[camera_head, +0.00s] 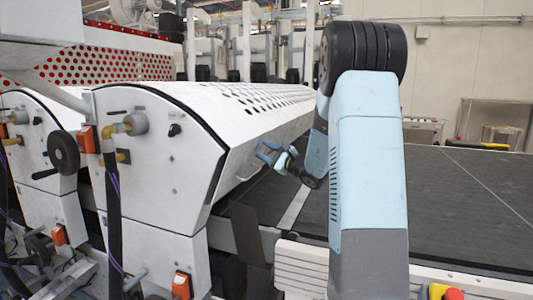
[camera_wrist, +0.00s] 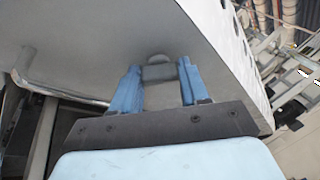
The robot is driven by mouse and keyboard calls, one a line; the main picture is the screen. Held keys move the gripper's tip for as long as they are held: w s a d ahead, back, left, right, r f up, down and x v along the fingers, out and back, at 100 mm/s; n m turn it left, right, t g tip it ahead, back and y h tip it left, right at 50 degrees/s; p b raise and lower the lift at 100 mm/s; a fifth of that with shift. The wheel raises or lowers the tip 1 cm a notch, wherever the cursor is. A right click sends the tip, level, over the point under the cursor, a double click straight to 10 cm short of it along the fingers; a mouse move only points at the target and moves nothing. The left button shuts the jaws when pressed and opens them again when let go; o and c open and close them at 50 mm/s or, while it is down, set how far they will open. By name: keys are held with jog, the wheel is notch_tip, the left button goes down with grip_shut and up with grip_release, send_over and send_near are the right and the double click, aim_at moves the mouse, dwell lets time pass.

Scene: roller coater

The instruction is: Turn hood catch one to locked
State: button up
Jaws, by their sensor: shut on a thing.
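The white coater hood (camera_head: 240,120) with a perforated top stands left of my arm. In the head view my gripper (camera_head: 270,152) is at the hood's slanted front face, near its lower right side. In the wrist view my gripper (camera_wrist: 159,78) has its two blue fingers on either side of a small grey catch (camera_wrist: 159,72), and is shut on it. The catch sits on the hood's pale underside or face (camera_wrist: 110,30). It has a rounded top and a block-like body. In the head view the catch is hidden by the fingers. I cannot read its locked or unlocked position.
A dark conveyor belt (camera_head: 450,190) spreads to the right behind my arm. A black handwheel (camera_head: 63,150) and orange switches (camera_head: 182,285) are on the machine's end panels. A red button (camera_head: 454,293) is at the lower right. A bent metal bar (camera_wrist: 60,92) runs at the left of the wrist view.

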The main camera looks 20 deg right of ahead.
jog(key=n+t, duration=0.2)
jog(key=n, duration=0.1)
jog(key=f+n, duration=0.1)
jog(key=shift+a+n+t+h, duration=0.25)
jog(key=shift+n+t+h, duration=0.05)
jog(key=shift+t+h, duration=0.1)
dwell(0.6)
jog(key=o, duration=1.1)
jog(key=shift+r, duration=0.15)
jog(key=shift+c, duration=0.2)
jog(key=v, duration=1.4)
jog(key=shift+f, duration=0.2)
jog(key=shift+w+a, duration=0.15)
